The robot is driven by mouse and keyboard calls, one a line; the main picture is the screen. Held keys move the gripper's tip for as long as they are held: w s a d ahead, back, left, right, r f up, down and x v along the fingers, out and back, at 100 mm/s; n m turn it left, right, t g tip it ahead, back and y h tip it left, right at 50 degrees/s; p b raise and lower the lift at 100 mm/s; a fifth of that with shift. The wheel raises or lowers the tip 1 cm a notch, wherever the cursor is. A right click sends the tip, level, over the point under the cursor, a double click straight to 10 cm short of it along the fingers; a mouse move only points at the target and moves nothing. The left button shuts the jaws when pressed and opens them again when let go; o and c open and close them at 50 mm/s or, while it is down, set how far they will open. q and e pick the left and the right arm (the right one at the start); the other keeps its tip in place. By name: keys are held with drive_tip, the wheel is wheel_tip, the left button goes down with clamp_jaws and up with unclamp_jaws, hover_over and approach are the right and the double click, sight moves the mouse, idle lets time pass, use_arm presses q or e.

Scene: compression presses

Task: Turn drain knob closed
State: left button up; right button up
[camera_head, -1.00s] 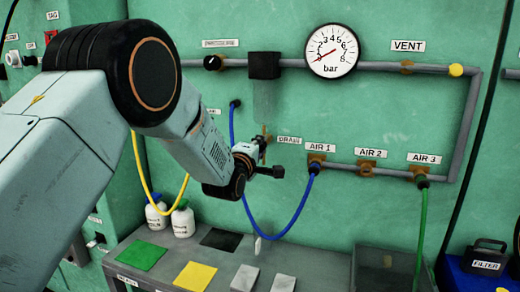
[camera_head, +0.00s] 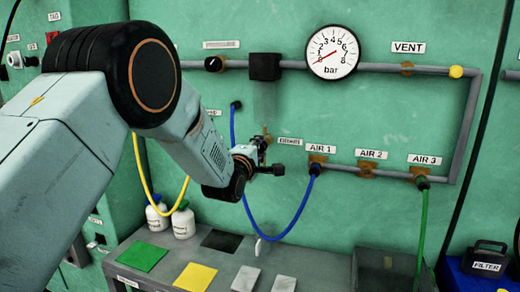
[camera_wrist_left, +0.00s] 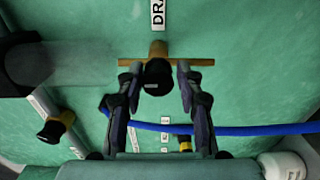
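In the left wrist view the drain knob (camera_wrist_left: 157,77) is a dark round knob facing the camera. A thin brass bar (camera_wrist_left: 190,62) lies across behind it, under a label partly reading "DRA". My left gripper (camera_wrist_left: 159,70) is open, with one finger on each side of the knob and a small gap showing on both sides. Its fingertips are in front of the brass bar; I cannot tell whether they touch it. In the head view my left gripper (camera_head: 264,152) is at the wall below the black block, and it mostly hides the drain knob. My right gripper is not in view.
A blue hose (camera_head: 290,226) hangs just below and right of the gripper; it also crosses the left wrist view (camera_wrist_left: 260,130). A pressure gauge (camera_head: 332,52) and grey pipes are above. A bench with coloured squares (camera_head: 195,277) stands below.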

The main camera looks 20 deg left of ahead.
use_arm(q)
drive_tip(key=shift+o, duration=0.9)
drive_tip(key=shift+r, duration=0.1)
drive_tip(key=shift+d, duration=0.1)
drive_tip(key=s, duration=1.2)
drive_tip(key=shift+a, duration=0.25)
